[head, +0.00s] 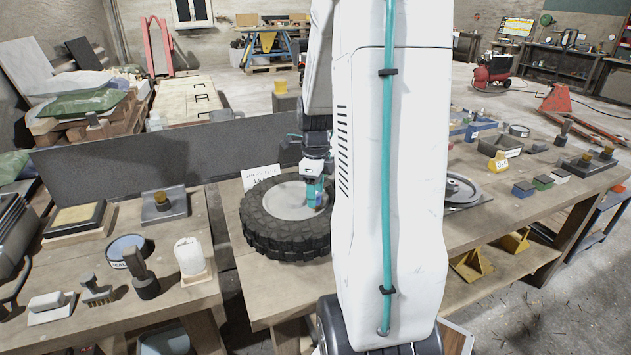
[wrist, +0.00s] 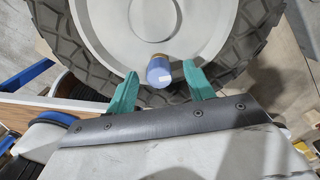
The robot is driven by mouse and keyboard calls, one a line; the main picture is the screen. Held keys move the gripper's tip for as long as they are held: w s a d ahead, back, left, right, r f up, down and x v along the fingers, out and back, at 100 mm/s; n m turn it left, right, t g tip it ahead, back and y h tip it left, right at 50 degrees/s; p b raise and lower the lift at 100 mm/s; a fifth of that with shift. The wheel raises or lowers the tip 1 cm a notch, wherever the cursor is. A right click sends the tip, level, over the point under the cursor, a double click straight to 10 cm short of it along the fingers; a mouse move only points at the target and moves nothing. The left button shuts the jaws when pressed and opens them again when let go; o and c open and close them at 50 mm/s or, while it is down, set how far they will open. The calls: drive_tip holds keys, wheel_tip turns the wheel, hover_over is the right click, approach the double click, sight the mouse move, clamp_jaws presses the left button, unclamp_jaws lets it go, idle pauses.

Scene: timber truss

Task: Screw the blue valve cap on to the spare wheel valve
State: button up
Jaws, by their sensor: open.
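The spare wheel (head: 262,228) lies flat on the workbench, with a black knobbly tyre and a pale grey disc. In the wrist view its disc (wrist: 120,32) and tyre (wrist: 75,65) fill the upper part. The blue valve cap (wrist: 158,73) stands at the disc's edge, with a brownish top end showing; the valve beneath it is hidden. My gripper (wrist: 163,80) is open, its teal fingers on either side of the cap with a gap at each side. In the head view my gripper (head: 315,192) is over the right part of the wheel, and the cap shows as a small blue patch.
A paper sign (head: 260,177) stands behind the wheel. A grey metal disc (head: 458,190) lies to the right, partly behind my arm. Small coloured blocks (head: 543,183) lie farther right. A white candle-like cylinder (head: 189,257) and a brush (head: 96,290) are on the left bench.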

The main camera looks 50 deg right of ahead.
clamp_jaws()
drive_tip(key=shift+m, duration=0.7)
drive_tip(key=shift+f, duration=0.1)
drive_tip(key=shift+f, duration=0.1)
drive_tip(key=shift+o, duration=1.4)
unclamp_jaws()
